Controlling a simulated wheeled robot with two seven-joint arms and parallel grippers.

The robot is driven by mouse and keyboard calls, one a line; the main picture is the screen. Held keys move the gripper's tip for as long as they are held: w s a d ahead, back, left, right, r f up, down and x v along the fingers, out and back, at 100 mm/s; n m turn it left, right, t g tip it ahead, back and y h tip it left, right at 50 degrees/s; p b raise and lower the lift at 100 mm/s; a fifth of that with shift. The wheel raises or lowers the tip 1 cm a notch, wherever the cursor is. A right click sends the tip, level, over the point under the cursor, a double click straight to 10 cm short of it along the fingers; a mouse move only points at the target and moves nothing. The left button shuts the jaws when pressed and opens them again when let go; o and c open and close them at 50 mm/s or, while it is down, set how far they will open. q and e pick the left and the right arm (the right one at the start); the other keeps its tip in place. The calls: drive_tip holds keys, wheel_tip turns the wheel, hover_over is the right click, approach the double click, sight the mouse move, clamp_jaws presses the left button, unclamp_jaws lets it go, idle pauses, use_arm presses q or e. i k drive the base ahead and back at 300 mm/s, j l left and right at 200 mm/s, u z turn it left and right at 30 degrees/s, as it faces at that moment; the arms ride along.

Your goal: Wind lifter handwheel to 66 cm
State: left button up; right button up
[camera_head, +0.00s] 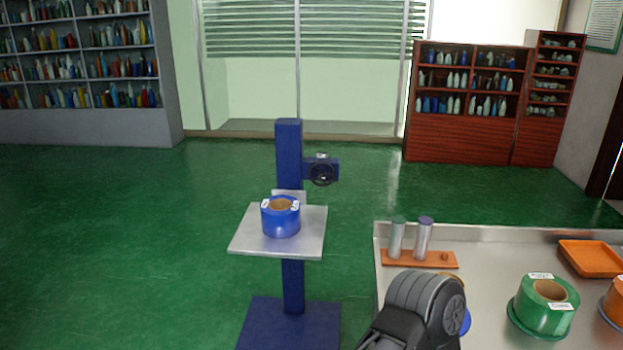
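The lifter's blue column (289,155) stands on a dark blue base (290,325) on the floor, left of the metal table. Its small dark handwheel (322,173) sits on a blue block on the column's right side, near the top. The lifter's grey platform (246,240) carries a blue roll (281,222) with a brown core and white labels. No height mark can be read. A dark arm part of mine shows at the bottom, over the table's near left side. Neither gripper's fingers show, and no gripper touches the handwheel.
The metal table (480,250) at right holds an orange stand (418,259) with two upright cylinders, a green roll (543,306), an orange tray (592,258) and an orange roll at the right edge. Shelves with bottles (467,100) stand behind. Green floor around the lifter's left is clear.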

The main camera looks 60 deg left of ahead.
sight(321, 177)
drive_tip(key=u, duration=1.85)
drive_tip(key=i+l+u, duration=0.2)
drive_tip(key=i, duration=0.25)
drive_tip(key=l, duration=0.1)
